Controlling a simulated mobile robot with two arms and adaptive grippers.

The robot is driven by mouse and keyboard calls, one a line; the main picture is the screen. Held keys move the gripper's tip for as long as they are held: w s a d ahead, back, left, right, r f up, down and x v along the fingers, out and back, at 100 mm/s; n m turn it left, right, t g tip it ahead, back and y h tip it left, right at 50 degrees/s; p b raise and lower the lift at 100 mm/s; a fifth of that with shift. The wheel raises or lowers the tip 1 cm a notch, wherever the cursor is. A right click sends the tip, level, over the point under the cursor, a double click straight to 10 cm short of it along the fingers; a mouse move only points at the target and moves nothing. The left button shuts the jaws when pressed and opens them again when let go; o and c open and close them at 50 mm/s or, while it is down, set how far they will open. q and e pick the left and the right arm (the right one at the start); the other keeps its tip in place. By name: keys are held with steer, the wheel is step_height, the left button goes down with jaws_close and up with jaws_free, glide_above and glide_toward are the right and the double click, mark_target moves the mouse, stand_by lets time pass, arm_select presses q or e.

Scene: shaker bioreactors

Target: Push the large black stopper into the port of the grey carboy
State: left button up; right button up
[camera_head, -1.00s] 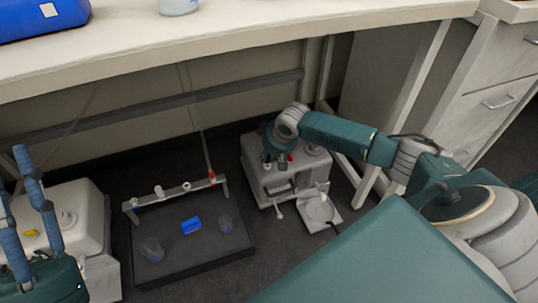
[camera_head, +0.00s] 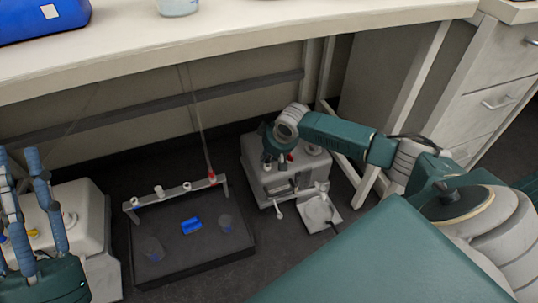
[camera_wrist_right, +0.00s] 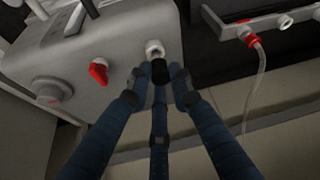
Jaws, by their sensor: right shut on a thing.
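The grey carboy (camera_head: 262,187) stands on the floor under the bench, and its top fills the upper left of the right wrist view (camera_wrist_right: 120,30). Its white port (camera_wrist_right: 154,49) is on the top face. My right gripper (camera_wrist_right: 164,75) is shut on the large black stopper (camera_wrist_right: 160,72), just at the port. I cannot tell whether the stopper has entered the port. In the head view my right gripper (camera_head: 275,163) is over the carboy and hides stopper and port. My left gripper (camera_head: 22,160) is at the left edge, fingers apart and empty.
A red knob (camera_wrist_right: 98,70) and a grey cap (camera_wrist_right: 50,90) are beside the port. A dark tray (camera_head: 190,262) with cups, a blue item (camera_head: 191,226) and a white rail (camera_head: 175,190) stands to the left. Another pale container (camera_head: 85,215) is behind my left gripper. The bench (camera_head: 230,45) overhangs.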

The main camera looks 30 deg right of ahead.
arm_select(q)
steer(key=shift+w+f, duration=0.1)
steer(key=shift+w+f, duration=0.2)
steer(key=shift+w+f+g, duration=0.3)
steer(key=shift+g, duration=0.2)
steer(key=shift+w+d+f, duration=0.1)
steer(key=shift+w+f, duration=0.1)
steer(key=shift+f, duration=0.05)
steer(key=shift+w+f+g+p, duration=0.25)
steer(key=shift+f+g+p, duration=0.05)
steer(key=shift+f, duration=0.05)
steer(key=shift+w+f, duration=0.15)
steer(key=shift+f, duration=0.05)
stand_by(0.3)
steer(key=shift+w+f+g+y+p, duration=0.2)
steer(key=shift+w+f+g, duration=0.15)
steer(key=shift+f, duration=0.15)
steer(key=shift+w+f+g+y+p, duration=0.1)
steer(key=shift+w+f+g+y, duration=0.1)
steer(key=shift+f+g, duration=0.2)
stand_by(1.2)
